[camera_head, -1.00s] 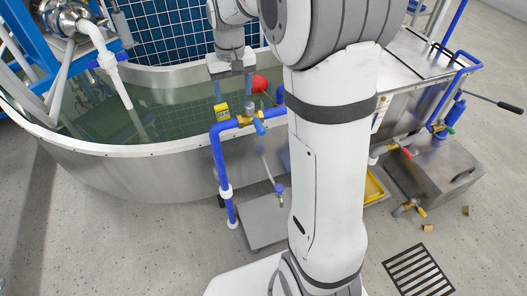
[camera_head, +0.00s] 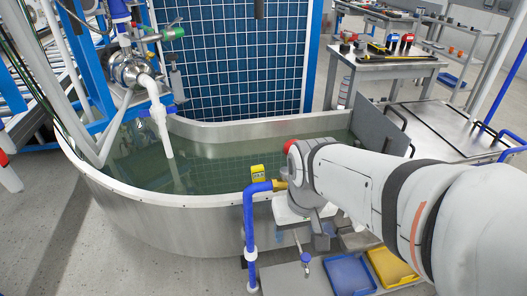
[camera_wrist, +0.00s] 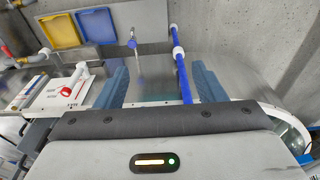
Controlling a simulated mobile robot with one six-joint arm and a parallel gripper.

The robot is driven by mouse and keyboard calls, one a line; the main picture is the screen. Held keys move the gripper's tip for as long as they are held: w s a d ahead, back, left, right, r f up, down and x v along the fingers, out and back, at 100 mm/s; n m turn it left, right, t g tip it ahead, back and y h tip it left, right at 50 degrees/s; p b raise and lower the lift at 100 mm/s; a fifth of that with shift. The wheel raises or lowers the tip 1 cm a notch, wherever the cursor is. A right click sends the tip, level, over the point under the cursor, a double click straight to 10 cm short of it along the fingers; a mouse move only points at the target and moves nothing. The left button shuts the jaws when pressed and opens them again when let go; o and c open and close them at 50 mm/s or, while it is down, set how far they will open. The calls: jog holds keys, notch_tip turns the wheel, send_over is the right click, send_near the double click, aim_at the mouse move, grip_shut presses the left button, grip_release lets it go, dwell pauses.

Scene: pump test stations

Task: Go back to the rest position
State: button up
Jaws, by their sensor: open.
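My gripper (camera_wrist: 160,82) is open in the wrist view, with its two blue-grey fingers spread and nothing held between them. Beyond the fingers a blue pipe (camera_wrist: 180,68) and a small tap (camera_wrist: 132,42) show, apart from the jaws. In the head view my arm reaches in from the right edge, bent down at the wrist.
A metal water tank (camera_head: 180,222) curves across the middle. A blue tray (camera_head: 350,275) and a yellow tray (camera_head: 391,267) lie below my arm. A workbench (camera_head: 385,67) with tools stands at the back right. Open floor shows at the lower left.

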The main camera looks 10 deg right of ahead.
notch_tip(320, 180, up, 39)
jog(key=s+t+p, duration=0.1)
jog(key=t+p, duration=0.1)
jog(key=p, duration=3.1)
jog(key=shift+p, duration=0.4)
jog(key=shift+f, duration=0.1)
